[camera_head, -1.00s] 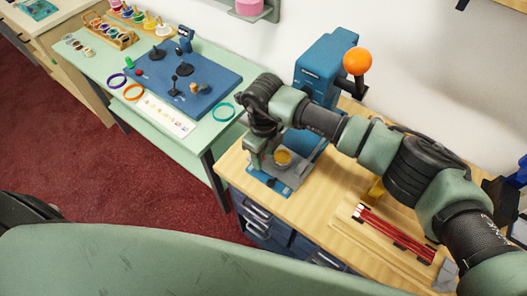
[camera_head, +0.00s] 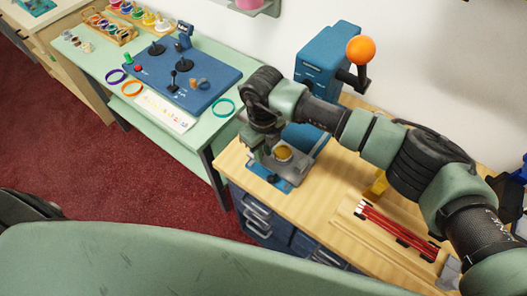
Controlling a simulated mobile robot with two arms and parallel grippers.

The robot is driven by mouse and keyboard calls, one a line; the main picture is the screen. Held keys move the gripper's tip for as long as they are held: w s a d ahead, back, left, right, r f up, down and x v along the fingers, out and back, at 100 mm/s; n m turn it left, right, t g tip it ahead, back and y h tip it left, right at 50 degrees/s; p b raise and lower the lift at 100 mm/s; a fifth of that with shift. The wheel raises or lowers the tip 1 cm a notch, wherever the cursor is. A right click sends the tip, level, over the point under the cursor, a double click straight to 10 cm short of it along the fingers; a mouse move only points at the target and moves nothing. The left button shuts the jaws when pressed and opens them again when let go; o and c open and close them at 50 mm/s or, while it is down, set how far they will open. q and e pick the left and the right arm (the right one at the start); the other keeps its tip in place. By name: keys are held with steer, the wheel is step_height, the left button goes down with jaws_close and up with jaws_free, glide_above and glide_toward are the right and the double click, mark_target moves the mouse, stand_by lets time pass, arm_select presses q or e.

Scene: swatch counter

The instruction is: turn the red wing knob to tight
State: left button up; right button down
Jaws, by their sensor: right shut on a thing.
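My right gripper (camera_head: 261,156) reaches down from its arm at the front of the blue press (camera_head: 325,58). It is closed beside the yellow round piece (camera_head: 283,153), which sits on the grey plate of the press base (camera_head: 293,170). The red wing knob cannot be made out; the gripper and wrist cover the spot at the jaws. The fingers are small and dark, so what they grip is hidden from this view. My left gripper is not in view.
The press stands on a wooden bench and has an orange ball (camera_head: 361,49) on its lever. Red rods (camera_head: 395,226) lie in a wooden tray to the right. A green table (camera_head: 195,140) with a blue panel (camera_head: 205,80) stands to the left.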

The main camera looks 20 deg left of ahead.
steer(key=m+b, duration=0.3)
steer(key=m, duration=0.1)
steer(key=shift+s+a+f+b, duration=0.15)
steer(key=shift+f+b, duration=0.05)
steer(key=shift+b, duration=0.2)
steer(key=m+b, duration=0.1)
steer(key=m, duration=0.1)
steer(key=m+b, duration=0.2)
steer(key=shift+s+a, duration=0.1)
steer(key=shift+a, duration=0.1)
steer(key=m+b, duration=0.3)
steer(key=shift+a+m, duration=0.25)
steer(key=shift+m, duration=0.15)
steer(key=shift+a+r+m+b, duration=0.1)
steer(key=shift+m+b, duration=0.6)
steer(key=shift+m, duration=0.3)
steer(key=shift+a+r+m+b, duration=0.1)
steer(key=shift+m+b, duration=0.6)
steer(key=shift+m, duration=0.3)
steer(key=c, duration=1.3)
jaws_free()
